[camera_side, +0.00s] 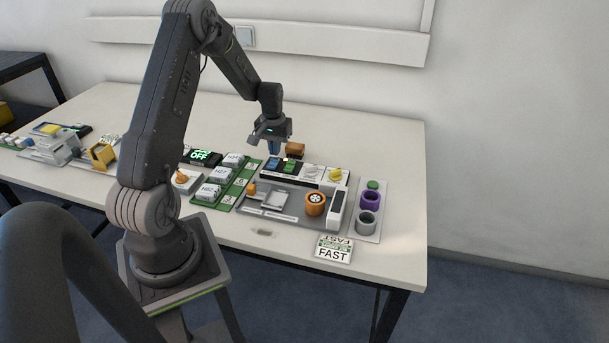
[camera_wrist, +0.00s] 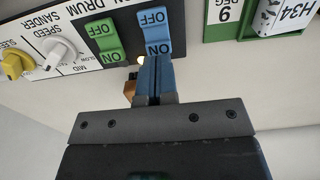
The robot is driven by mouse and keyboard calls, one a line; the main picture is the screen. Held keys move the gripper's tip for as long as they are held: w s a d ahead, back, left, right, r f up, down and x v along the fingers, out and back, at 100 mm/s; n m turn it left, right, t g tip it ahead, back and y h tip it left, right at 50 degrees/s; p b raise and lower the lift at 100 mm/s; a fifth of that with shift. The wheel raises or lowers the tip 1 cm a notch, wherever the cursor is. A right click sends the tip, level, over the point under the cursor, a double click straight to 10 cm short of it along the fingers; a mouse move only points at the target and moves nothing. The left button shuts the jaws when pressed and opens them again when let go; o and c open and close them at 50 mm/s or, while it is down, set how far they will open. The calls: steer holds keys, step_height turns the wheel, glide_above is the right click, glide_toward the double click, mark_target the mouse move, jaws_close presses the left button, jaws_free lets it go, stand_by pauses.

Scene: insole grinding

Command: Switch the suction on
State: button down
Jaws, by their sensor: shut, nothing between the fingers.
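A panel carries a blue rocker switch (camera_wrist: 154,29) and, to its left in the wrist view, a green rocker switch (camera_wrist: 104,41). Both are marked OFF and ON; the label strip is cut off, so I cannot read a suction label. In the side view the blue switch (camera_side: 271,164) and green switch (camera_side: 290,166) sit at the back left of the grey panel. My gripper (camera_wrist: 155,60) is shut and empty, its blue fingertips at the ON end of the blue switch. Whether they touch it is unclear. My gripper (camera_side: 274,152) points down there in the side view.
A white speed knob (camera_wrist: 57,52) and a yellow knob (camera_wrist: 14,65) lie left in the wrist view. An orange-brown block (camera_side: 295,150) stands behind the switches. A display (camera_side: 199,156) reads OFF, beside labelled white blocks (camera_side: 228,160). A FAST card (camera_side: 333,250) lies in front.

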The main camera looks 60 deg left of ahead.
steer(key=shift+f, duration=0.8)
stand_by(0.4)
steer(key=shift+r, duration=3.55)
